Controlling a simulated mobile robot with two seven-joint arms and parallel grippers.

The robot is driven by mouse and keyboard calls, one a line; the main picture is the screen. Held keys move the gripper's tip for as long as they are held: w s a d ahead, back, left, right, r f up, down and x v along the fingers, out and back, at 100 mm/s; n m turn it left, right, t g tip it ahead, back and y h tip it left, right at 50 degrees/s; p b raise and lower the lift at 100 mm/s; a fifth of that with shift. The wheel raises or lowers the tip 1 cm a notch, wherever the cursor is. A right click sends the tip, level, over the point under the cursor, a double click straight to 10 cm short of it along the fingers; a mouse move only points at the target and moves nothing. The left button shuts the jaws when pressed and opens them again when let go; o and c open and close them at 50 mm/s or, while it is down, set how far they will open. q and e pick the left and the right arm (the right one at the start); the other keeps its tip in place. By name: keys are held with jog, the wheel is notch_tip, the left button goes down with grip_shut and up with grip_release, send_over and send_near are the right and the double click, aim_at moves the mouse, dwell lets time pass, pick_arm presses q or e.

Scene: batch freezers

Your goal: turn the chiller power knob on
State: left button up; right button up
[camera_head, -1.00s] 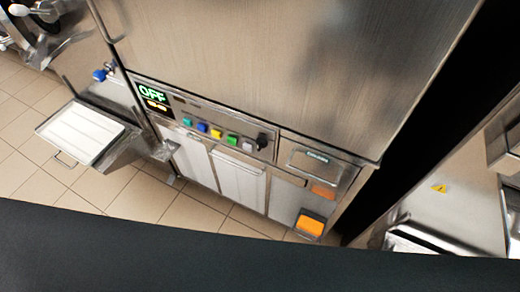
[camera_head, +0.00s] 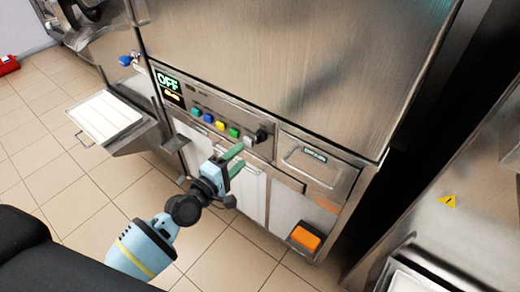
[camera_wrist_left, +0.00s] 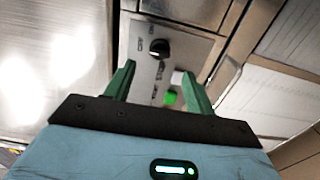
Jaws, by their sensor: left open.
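The black round knob (camera_head: 262,134) is at the right end of the control panel, beside the coloured buttons. The display (camera_head: 168,82) at the panel's left end reads OFF in green. My left gripper (camera_head: 237,158) is open and empty, its green fingers pointing at the panel just below and left of the knob. In the left wrist view the knob (camera_wrist_left: 159,48) lies just beyond and between the open fingertips (camera_wrist_left: 158,72), apart from them. Small lettering is printed around it; its pointer direction is hard to tell. My right gripper is out of view.
A row of coloured buttons (camera_head: 220,125) runs left of the knob. A recessed steel drawer front (camera_head: 320,160) is to its right. A tray (camera_head: 104,117) juts out at the left. An orange block (camera_head: 306,237) sits low on the machine. Tiled floor is open in front.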

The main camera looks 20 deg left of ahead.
aim_at(256, 141)
pick_arm(q)
jog(key=shift+x, duration=3.95)
jog(key=shift+a, duration=0.1)
jog(key=c, duration=1)
